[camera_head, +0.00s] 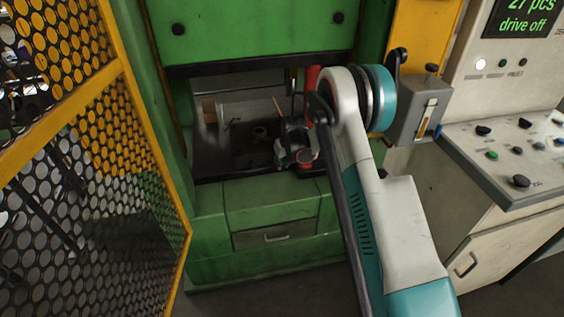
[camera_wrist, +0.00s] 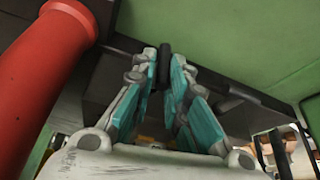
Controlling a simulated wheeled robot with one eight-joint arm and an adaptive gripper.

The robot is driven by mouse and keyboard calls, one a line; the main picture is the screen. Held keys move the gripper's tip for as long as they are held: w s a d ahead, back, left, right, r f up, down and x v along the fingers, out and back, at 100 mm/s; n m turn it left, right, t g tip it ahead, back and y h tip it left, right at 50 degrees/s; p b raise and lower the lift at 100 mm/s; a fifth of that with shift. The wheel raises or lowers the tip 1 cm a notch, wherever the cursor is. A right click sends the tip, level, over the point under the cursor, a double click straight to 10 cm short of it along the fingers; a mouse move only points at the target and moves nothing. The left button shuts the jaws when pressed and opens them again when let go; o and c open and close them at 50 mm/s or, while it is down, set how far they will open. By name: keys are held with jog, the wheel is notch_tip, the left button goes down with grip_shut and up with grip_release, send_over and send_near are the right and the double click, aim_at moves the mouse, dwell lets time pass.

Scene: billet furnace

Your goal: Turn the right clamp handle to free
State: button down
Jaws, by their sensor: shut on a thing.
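In the wrist view my gripper (camera_wrist: 164,82) points up with its two teal-and-grey fingers closed in at the tips. Between the tips is a dark rounded bar (camera_wrist: 165,60), which looks like the right clamp handle; its lower part is hidden by the fingers. In the head view my gripper (camera_head: 297,150) is inside the press opening, on its right side. There my arm and wrist cover the handle, so its angle cannot be told.
A red column (camera_wrist: 45,75) stands close on the left in the wrist view. The green press (camera_head: 250,35) frames the opening above a dark bed (camera_head: 215,160). A yellow mesh guard (camera_head: 90,160) stands left, a control console (camera_head: 520,160) right.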

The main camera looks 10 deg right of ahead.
jog(key=shift+a+h, duration=0.15)
jog(key=shift+h, duration=0.15)
jog(key=h, duration=0.2)
jog(key=a+n+h, duration=0.1)
jog(key=h, duration=0.3)
jog(key=shift+a+f+n, duration=0.25)
jog(key=shift+a+n, duration=0.05)
jog(key=h, duration=0.3)
jog(key=shift+a+f+n+t, duration=0.25)
jog(key=shift+n+t, duration=0.05)
jog(key=shift+a+f+n+h, duration=0.1)
jog(key=shift+f+n+h, duration=0.1)
jog(key=shift+h, duration=0.5)
jog(key=shift+f+n+h, duration=0.1)
jog(key=shift+n+h, duration=0.1)
jog(key=shift+h, duration=0.5)
